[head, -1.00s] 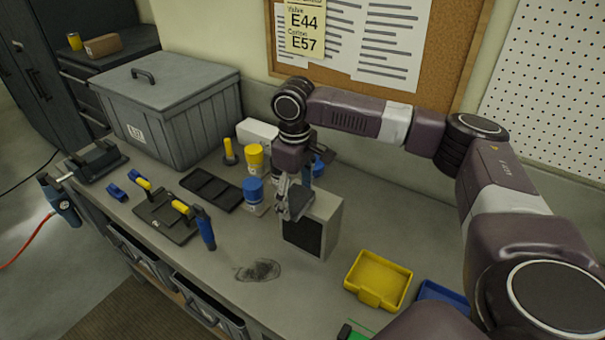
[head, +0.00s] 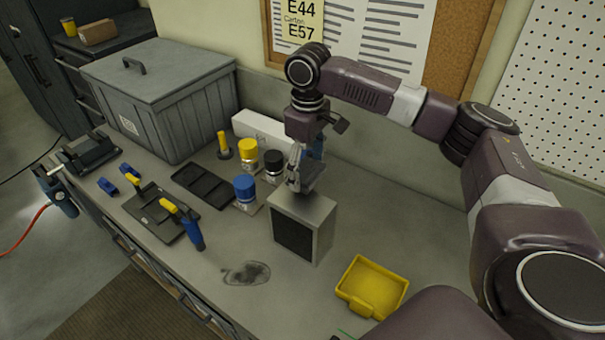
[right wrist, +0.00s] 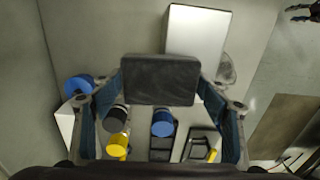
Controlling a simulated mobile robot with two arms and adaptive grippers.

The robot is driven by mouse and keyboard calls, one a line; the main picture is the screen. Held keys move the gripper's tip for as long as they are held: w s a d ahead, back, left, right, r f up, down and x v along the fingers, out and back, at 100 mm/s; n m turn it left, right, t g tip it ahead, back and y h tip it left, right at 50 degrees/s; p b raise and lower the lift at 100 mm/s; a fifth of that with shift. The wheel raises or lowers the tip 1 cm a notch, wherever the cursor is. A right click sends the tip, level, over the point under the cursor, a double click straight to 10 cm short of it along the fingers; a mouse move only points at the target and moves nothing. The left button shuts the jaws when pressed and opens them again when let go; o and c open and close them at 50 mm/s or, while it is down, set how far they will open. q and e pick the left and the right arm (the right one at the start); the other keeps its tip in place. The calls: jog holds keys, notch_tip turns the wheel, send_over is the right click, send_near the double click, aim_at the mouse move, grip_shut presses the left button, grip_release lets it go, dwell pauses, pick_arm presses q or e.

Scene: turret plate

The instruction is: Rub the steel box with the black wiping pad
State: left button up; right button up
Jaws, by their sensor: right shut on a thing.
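The steel box (head: 321,213) stands on the bench, with a pale grey top and side and a dark front panel. In the right wrist view its plain top (right wrist: 197,38) lies beyond the pad. My right gripper (head: 299,176) is above the back of the box, pointing down. It is shut on the black wiping pad (right wrist: 160,80), a dark flat block between its two fingers. In the head view the pad (head: 311,178) is at or just above the box's back top edge; I cannot tell if they touch. My left gripper is not in view.
Blue (head: 245,189), yellow (head: 248,151) and black-capped (head: 273,163) containers stand left of the box. A yellow tray (head: 372,287) is at front right. A dark smudge (head: 246,273) marks the bench. A large grey lidded crate (head: 160,98) stands at back left.

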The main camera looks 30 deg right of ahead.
jog(key=r, duration=0.2)
jog(key=a+r, duration=0.1)
jog(key=shift+s+a, duration=0.1)
jog(key=shift+s, duration=0.2)
jog(key=shift+r, duration=0.3)
jog(key=shift+w+d+r, duration=0.1)
jog(key=shift+d+r, duration=0.05)
jog(key=shift+r, duration=0.3)
jog(key=shift+w+d+r, duration=0.1)
jog(key=shift+d+r, duration=0.05)
jog(key=shift+r, duration=0.25)
jog(key=shift+s+a+r, duration=0.15)
jog(key=shift+a+r, duration=0.05)
jog(key=shift+r, duration=0.15)
